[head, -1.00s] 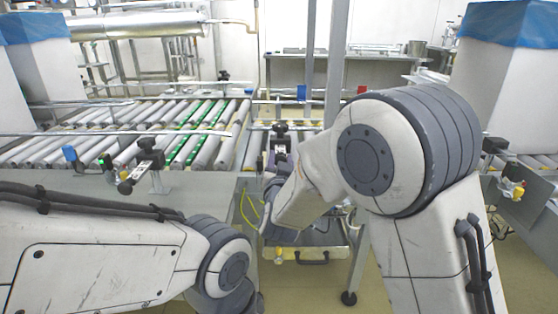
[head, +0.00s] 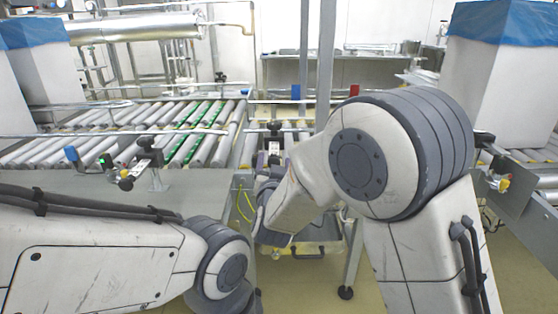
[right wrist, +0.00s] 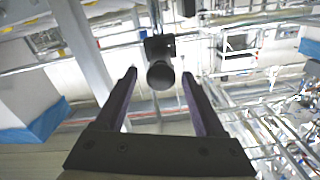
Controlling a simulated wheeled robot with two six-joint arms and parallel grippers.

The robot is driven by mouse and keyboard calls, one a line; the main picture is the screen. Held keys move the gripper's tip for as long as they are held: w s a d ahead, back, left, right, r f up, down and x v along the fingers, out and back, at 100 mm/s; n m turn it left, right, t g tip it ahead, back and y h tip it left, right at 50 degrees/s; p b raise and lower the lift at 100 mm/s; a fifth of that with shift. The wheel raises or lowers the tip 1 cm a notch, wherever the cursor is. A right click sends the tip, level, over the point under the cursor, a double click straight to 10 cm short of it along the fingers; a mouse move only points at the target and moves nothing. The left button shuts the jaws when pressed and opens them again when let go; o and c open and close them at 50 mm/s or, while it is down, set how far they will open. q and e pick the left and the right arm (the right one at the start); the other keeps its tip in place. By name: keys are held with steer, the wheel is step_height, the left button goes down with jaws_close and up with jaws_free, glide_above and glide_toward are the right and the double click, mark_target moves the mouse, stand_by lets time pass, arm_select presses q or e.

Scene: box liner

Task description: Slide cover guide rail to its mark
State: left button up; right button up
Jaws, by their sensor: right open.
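The guide rail (head: 90,134) is a thin metal bar running across the roller conveyor. A black clamp (head: 275,126) sits on its right part, with a pale strip below it. My right gripper (head: 270,160) is just below this clamp, partly hidden by my own arm. In the right wrist view its two dark fingers (right wrist: 158,77) are apart. A round black knob (right wrist: 160,74) with a black block behind it shows between the fingertips; I see gaps on both sides. Which part carries the mark is too small to tell. My left gripper is out of view.
Another black clamp (head: 145,146) with a pale strip and a knob stands left on the conveyor's near side. A steel post (head: 324,60) rises behind my right arm. A blue-lined white box (head: 500,75) stands at right. A steel table (head: 285,62) is at the back.

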steer(key=s+p, duration=0.1)
steer(key=s, duration=0.9)
steer(key=shift+w+d, duration=0.1)
steer(key=shift+d, duration=0.05)
